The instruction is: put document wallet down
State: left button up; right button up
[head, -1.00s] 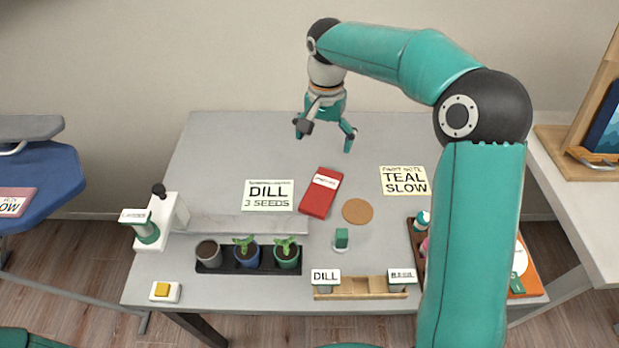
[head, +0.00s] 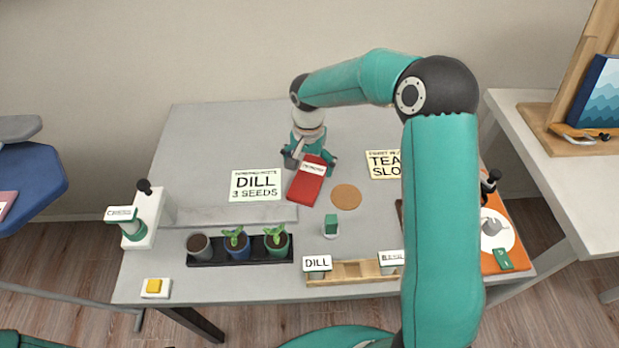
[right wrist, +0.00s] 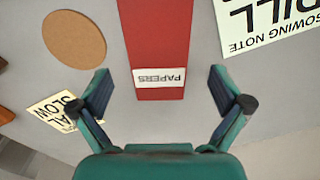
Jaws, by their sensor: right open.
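The document wallet (head: 305,189) is red with a white label and lies flat on the grey table. It also shows in the right wrist view (right wrist: 157,40), where its label (right wrist: 160,77) reads PAPERS. My right gripper (head: 310,163) is open at the wallet's far end. In the right wrist view the right gripper's fingers (right wrist: 165,92) stand apart on either side of the wallet's labelled end, with clear gaps, holding nothing. Whether the fingertips touch the table cannot be told. My left gripper is not in view.
A DILL note (head: 257,185) lies left of the wallet, a round cork mat (head: 346,196) right of it. A TEAL SLOW note (head: 383,165) is partly behind my arm. A tray of pots (head: 240,252) and a wooden rack (head: 352,270) stand nearer the front. The table's back left is clear.

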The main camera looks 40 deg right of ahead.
aim_at(309, 177)
notch_tip(309, 177, down, 3)
jog(key=shift+s+f, duration=0.15)
jog(key=shift+c, duration=0.2)
jog(key=c, duration=1.3)
jog(key=shift+c, duration=0.2)
